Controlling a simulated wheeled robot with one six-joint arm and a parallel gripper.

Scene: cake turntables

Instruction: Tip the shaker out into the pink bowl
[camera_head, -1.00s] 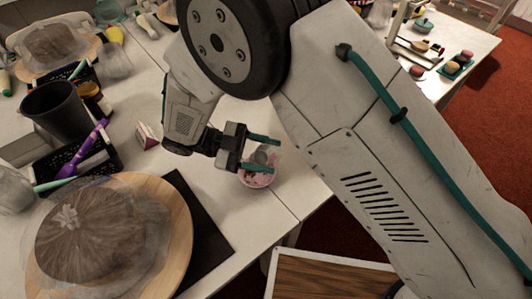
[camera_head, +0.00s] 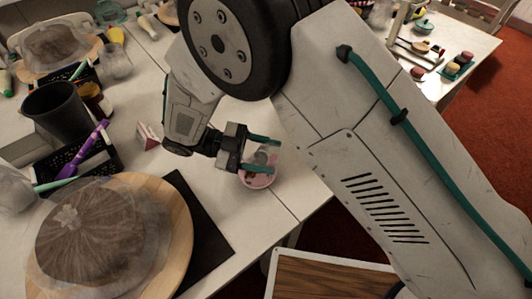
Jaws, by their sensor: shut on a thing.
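My gripper (camera_head: 262,154) has teal fingers and reaches over the pink bowl (camera_head: 257,182) near the table's right edge. It is shut on the shaker (camera_head: 262,157), a small greyish piece between the fingers, mostly hidden. The shaker is over the bowl and looks tilted, though its exact angle is hard to tell. Something dark reddish-brown shows inside the bowl. Whether the shaker touches the bowl cannot be told.
A covered cake on a wooden turntable (camera_head: 180,236) stands at the lower left on a dark mat (camera_head: 207,240). A black cup (camera_head: 57,112), a black basket (camera_head: 95,158) and a pink-white wedge (camera_head: 147,137) stand left of my gripper. White table is bare around the bowl.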

